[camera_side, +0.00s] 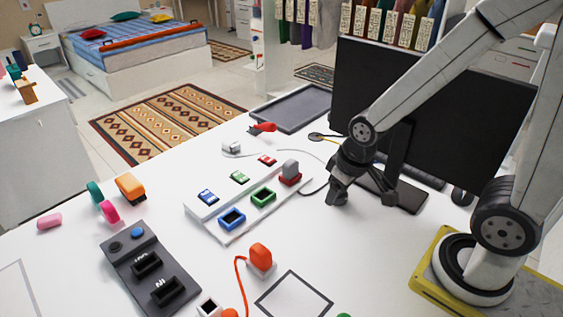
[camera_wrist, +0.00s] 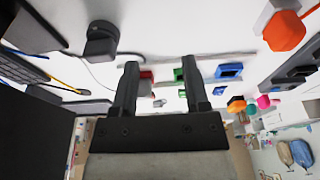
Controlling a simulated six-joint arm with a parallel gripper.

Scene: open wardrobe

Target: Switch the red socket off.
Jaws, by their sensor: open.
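A white power strip (camera_side: 222,232) lies on the table with blue, green and red sockets. The red socket (camera_side: 290,180) is at its far right end, with a grey plug (camera_side: 290,168) in it. A small red switch (camera_side: 267,160) sits behind that socket; its on or off position is too small to tell. My gripper (camera_side: 337,195) is low over the table, right of the strip and apart from it. In the wrist view my gripper (camera_wrist: 160,64) is open and empty, its fingers pointing towards the strip. The red socket (camera_wrist: 146,75) shows beside the left finger, partly hidden.
A green switch (camera_side: 239,178) and a blue switch (camera_side: 207,197) share the strip. The monitor (camera_side: 430,110) stands close behind my gripper. A dark socket block (camera_side: 150,270), an orange plug (camera_side: 261,257) and cables lie nearby. A grey tray (camera_side: 292,107) is at the back.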

